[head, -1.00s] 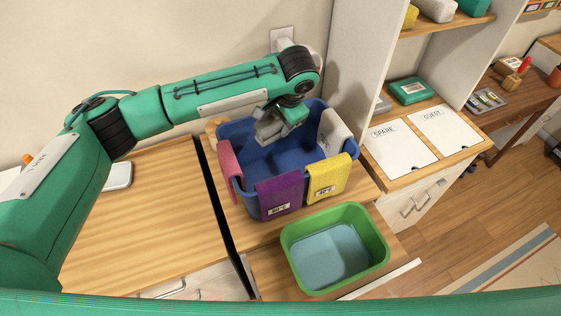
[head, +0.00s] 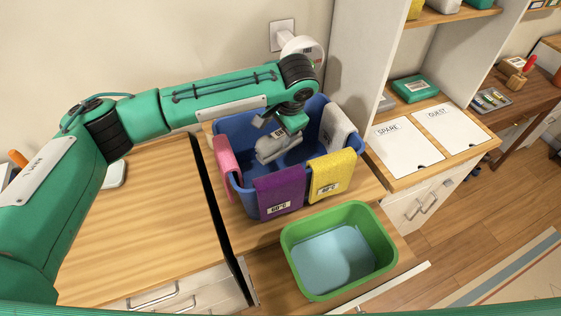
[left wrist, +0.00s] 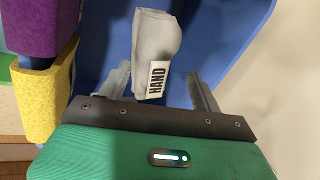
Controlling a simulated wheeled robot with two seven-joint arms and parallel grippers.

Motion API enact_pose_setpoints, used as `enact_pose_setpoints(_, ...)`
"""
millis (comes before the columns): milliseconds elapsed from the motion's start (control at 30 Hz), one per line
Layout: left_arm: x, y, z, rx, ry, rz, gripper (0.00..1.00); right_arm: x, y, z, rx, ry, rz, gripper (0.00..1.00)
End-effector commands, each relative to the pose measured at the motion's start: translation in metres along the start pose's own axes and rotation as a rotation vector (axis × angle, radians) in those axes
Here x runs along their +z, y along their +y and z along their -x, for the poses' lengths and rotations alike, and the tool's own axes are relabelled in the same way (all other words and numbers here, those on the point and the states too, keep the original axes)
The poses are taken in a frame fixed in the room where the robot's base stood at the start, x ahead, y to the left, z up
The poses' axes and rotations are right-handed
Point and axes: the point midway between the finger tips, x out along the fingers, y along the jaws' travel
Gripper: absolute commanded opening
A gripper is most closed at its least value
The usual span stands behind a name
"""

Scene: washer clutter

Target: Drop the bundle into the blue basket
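The blue basket (head: 234,127) stands on the wooden counter with cloths hung over its rim. A grey bundle (head: 270,149) is inside the basket's outline, just below my left gripper (head: 281,136). In the left wrist view the bundle (left wrist: 157,45) shows a white "HAND" label. There the two fingers of my left gripper (left wrist: 160,80) stand apart, with a gap on each side of the bundle. The gripper is open over the basket. I cannot tell whether the bundle touches the basket floor. My right gripper is not in view.
Pink (head: 227,160), purple (head: 279,193), yellow (head: 331,175) and pale grey (head: 337,128) cloths hang on the basket rim. A green tub (head: 292,262) stands in front. Shelving (head: 362,65) rises at the right. Counter at the left is mostly clear.

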Motion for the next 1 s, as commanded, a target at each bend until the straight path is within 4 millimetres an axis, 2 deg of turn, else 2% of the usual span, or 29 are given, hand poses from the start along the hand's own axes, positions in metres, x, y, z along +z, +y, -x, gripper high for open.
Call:
enact_pose_setpoints(333, 0.0, 0.0, 0.001, 0.0, 0.0, 0.0, 0.73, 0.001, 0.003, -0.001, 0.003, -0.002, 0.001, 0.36)
enact_pose_setpoints(467, -0.001, 0.001, 0.01, 0.0, 0.002, 0.0, 0.73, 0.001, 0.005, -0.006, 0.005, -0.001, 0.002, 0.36)
enact_pose_setpoints(567, -0.001, 0.002, 0.027, 0.0, 0.004, -0.001, 0.73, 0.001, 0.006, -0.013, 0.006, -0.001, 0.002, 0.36)
enact_pose_setpoints(800, -0.001, 0.002, 0.085, -0.001, 0.005, -0.002, 0.73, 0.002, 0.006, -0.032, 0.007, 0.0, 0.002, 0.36)
enact_pose_setpoints(1000, 0.0, 0.0, 0.122, -0.003, 0.002, 0.0, 0.73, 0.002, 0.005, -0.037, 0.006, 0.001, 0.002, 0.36)
